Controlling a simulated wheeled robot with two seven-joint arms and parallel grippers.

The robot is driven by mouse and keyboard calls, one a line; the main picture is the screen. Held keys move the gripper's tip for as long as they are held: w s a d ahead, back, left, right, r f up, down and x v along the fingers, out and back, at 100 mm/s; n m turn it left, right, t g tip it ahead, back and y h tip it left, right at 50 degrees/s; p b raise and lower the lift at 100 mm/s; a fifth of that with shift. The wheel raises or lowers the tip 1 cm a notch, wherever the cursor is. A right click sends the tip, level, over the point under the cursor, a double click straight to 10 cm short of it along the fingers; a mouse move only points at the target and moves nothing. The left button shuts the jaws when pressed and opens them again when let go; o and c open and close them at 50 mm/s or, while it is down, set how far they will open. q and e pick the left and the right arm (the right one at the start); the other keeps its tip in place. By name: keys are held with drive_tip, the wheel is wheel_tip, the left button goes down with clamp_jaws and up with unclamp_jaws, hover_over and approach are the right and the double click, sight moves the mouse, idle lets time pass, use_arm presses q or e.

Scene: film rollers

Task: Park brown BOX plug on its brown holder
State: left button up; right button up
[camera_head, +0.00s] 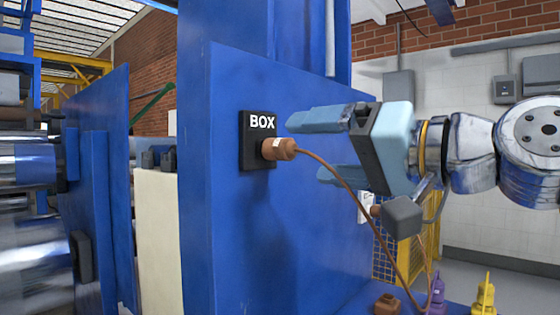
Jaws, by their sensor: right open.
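The brown plug (280,148) sits in the black socket labelled BOX (257,130) on the blue panel. A brown cable runs from the plug down to the right. My right gripper (303,150) reaches in from the right, its two light-blue fingers spread apart. The gap between the fingers is empty or close beside the plug; exact depth is hard to tell. A brown piece (387,304), apparently the brown holder, shows at the bottom edge, partly cut off. My left gripper is not in view.
A purple piece (436,297) and a yellow piece (484,297) stand beside the brown piece at the lower right. The brown cable (378,235) hangs below my right gripper. The blue panel (300,240) fills the middle. Metal rollers (30,220) are at the left.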

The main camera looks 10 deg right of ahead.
drive_tip(key=v, duration=0.6)
drive_tip(key=shift+s+d+b, duration=0.2)
drive_tip(key=shift+s+b, duration=0.1)
drive_tip(key=shift+b, duration=0.05)
